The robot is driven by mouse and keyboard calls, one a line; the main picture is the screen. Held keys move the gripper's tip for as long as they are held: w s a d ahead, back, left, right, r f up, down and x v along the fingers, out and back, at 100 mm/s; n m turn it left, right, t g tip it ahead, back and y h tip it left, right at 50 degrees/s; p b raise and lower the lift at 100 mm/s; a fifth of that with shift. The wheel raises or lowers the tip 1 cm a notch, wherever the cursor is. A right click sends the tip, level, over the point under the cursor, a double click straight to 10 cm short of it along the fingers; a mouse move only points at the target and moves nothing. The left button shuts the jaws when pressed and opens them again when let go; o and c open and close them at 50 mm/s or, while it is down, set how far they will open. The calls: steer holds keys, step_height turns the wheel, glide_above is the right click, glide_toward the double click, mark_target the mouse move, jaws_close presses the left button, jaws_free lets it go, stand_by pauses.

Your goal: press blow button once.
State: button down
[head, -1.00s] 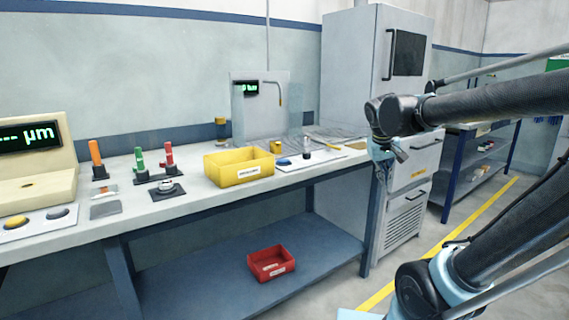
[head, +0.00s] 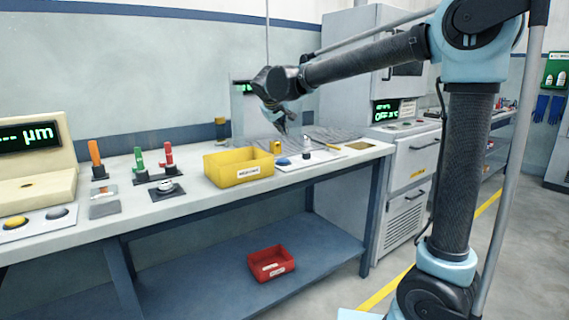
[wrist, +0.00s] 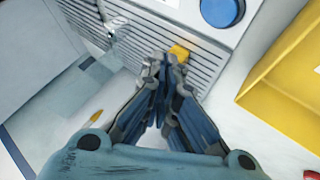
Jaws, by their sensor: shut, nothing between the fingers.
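A round blue button (head: 283,161) sits on a pale panel on the workbench, just right of the yellow bin. In the wrist view a blue button (wrist: 222,10) shows at the top edge, on a light grey slotted housing. I cannot read a label naming it as the blow button. My gripper (head: 282,130) hangs pointing down above the bench, apart from the blue button. In the wrist view my gripper (wrist: 163,62) is shut and empty, its tips over the slotted grey surface beside a small yellow piece (wrist: 180,52). The button lies up and right of the tips there.
The yellow bin (head: 238,178) stands close by and also shows at the right of the wrist view (wrist: 285,85). A clear-sided station with a display (head: 245,88) stands behind. Red, green and orange handled tools are at left. A red bin (head: 271,263) sits on the lower shelf.

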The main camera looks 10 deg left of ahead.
mark_target(281, 160)
steer(key=shift+f, duration=0.1)
stand_by(0.3)
steer(key=shift+f, duration=4.3)
steer(key=shift+f, duration=0.15)
steer(key=shift+s+f, duration=0.1)
steer(key=shift+f, duration=0.1)
steer(key=shift+f, duration=0.5)
steer(key=shift+r, duration=0.95)
steer(key=shift+r, duration=2.5)
